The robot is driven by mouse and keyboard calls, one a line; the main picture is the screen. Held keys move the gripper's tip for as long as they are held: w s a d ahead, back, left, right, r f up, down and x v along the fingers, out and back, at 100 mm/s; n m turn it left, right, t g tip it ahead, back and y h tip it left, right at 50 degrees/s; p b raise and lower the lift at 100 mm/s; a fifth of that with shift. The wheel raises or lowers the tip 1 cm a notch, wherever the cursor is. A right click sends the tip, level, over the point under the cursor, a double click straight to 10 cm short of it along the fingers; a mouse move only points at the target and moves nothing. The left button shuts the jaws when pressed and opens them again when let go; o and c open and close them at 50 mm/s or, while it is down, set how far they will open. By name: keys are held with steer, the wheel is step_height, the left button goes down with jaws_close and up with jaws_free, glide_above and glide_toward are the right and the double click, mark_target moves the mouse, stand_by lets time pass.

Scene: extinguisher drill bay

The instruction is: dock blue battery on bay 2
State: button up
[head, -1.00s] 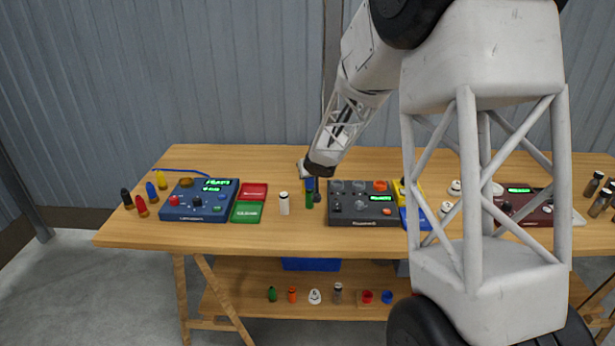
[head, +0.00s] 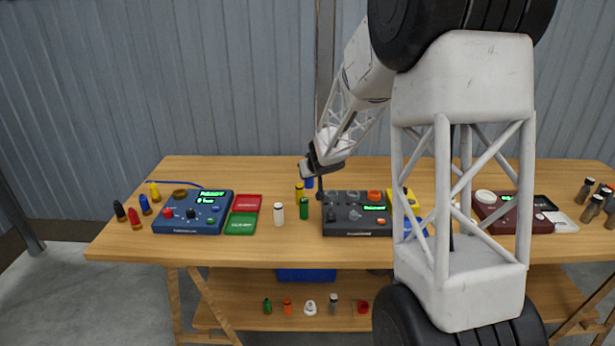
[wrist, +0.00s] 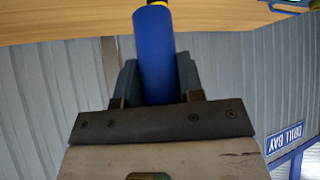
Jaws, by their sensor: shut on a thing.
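My gripper (head: 309,168) is above the table's middle, left of the dark grey console. It is shut on the blue battery (wrist: 156,58), a plain blue cylinder lying between the two fingers in the wrist view. In the head view the blue battery (head: 309,183) shows small below the jaws, apart from the tabletop as far as I can tell. The dark grey console (head: 357,214) has round fittings along its back, an orange one at right and a green lit display. I cannot read which fitting is bay 2.
Yellow (head: 299,190), green (head: 304,209) and white (head: 278,214) cylinders stand close below my gripper. A blue console (head: 193,213) and red (head: 246,203) and green (head: 240,224) trays are at left. A maroon console (head: 505,218) is at right. My arm hides part of the table.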

steer(key=w+d+r+n+g+y, duration=0.1)
steer(key=w+d+n+g+y, duration=0.2)
steer(key=w+d, duration=0.4)
steer(key=d+f+n+g+y, duration=0.1)
steer(key=d+n, duration=0.3)
steer(key=d, duration=0.6)
steer(key=shift+w+f+n, duration=0.15)
steer(key=shift+f+n, duration=0.15)
steer(key=shift+f, duration=0.6)
steer(key=shift+a+f, duration=0.1)
steer(key=shift+f, duration=0.05)
steer(key=shift+f, duration=2.75)
steer(key=shift+f, duration=0.65)
steer(key=o, duration=0.7)
